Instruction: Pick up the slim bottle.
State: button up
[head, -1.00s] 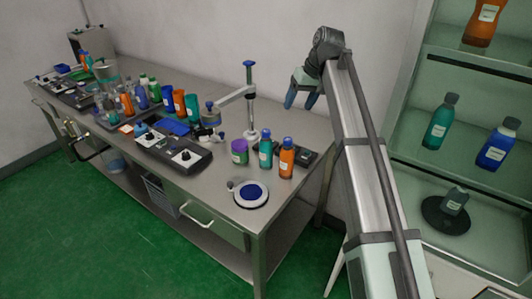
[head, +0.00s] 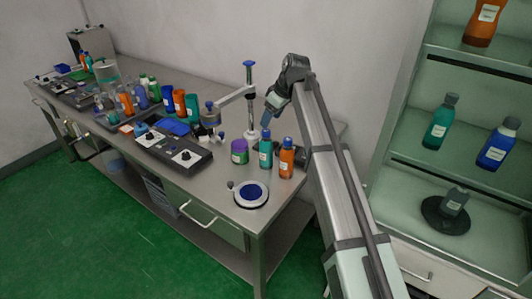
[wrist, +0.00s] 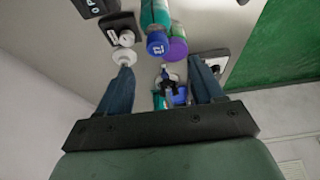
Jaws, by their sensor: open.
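Two slender blue-capped bottles stand upright near the table's right end: a teal bottle (head: 265,153) and an orange bottle (head: 286,160). I cannot tell for sure which is the slim bottle. My gripper (head: 267,121) is above and behind the teal bottle, pointing down, apart from it. In the wrist view my gripper (wrist: 162,66) is open and empty, fingers wide apart. The teal bottle (wrist: 154,14) shows there beyond the fingertips, its blue cap towards me. The orange bottle is not clearly seen in the wrist view.
A purple and green jar (head: 239,152) stands just left of the teal bottle. A stand with a side arm (head: 251,95) rises close to my gripper. A round blue-topped disc (head: 251,194) lies in front. Shelves with bottles (head: 415,150) are at the right.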

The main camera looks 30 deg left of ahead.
aim_at(266, 131)
jog(key=shift+x, duration=4.1)
jog(key=shift+w+d, duration=0.15)
jog(key=shift+d, duration=0.1)
jog(key=shift+c, duration=0.5)
grip_shut()
